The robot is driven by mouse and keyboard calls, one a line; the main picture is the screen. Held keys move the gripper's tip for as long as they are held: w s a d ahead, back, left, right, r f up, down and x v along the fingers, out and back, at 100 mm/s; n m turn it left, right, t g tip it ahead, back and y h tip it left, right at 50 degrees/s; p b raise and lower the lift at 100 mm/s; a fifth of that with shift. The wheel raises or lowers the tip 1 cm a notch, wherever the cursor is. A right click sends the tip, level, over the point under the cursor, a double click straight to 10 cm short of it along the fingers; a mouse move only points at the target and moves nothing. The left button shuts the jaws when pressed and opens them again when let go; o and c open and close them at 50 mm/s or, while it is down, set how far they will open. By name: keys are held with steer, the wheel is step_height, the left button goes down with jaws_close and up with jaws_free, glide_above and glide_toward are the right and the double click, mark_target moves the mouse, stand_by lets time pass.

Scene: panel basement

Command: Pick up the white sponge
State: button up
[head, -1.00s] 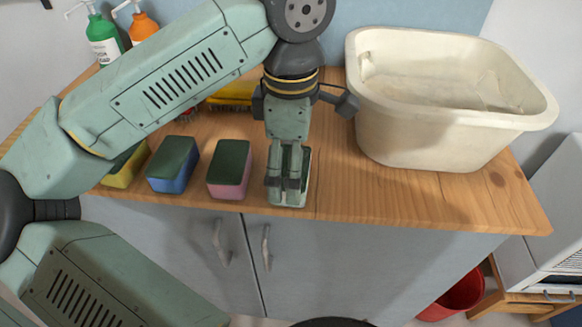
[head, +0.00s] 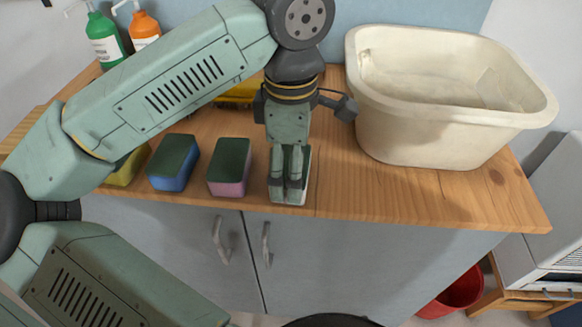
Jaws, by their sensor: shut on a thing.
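The white sponge (head: 289,198) has a dark green top and a white body. It is at the front edge of the wooden counter, the rightmost in a row of sponges. My gripper (head: 287,184) points down over it, with its fingers shut on it. The fingers and wrist cover much of the sponge. I cannot tell whether it is clear of the counter.
A pink sponge (head: 229,168) stands close to the left, then a blue one (head: 173,163) and a yellow one (head: 126,170). A large cream basin (head: 435,140) is at right. Green (head: 104,46) and orange (head: 145,27) bottles stand at back left.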

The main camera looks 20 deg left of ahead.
step_height(320, 180, up, 10)
steer(key=shift+b, duration=0.45)
steer(key=shift+o, duration=0.8)
steer(key=c, duration=0.5)
steer(key=shift+o, duration=0.2)
stand_by(1.0)
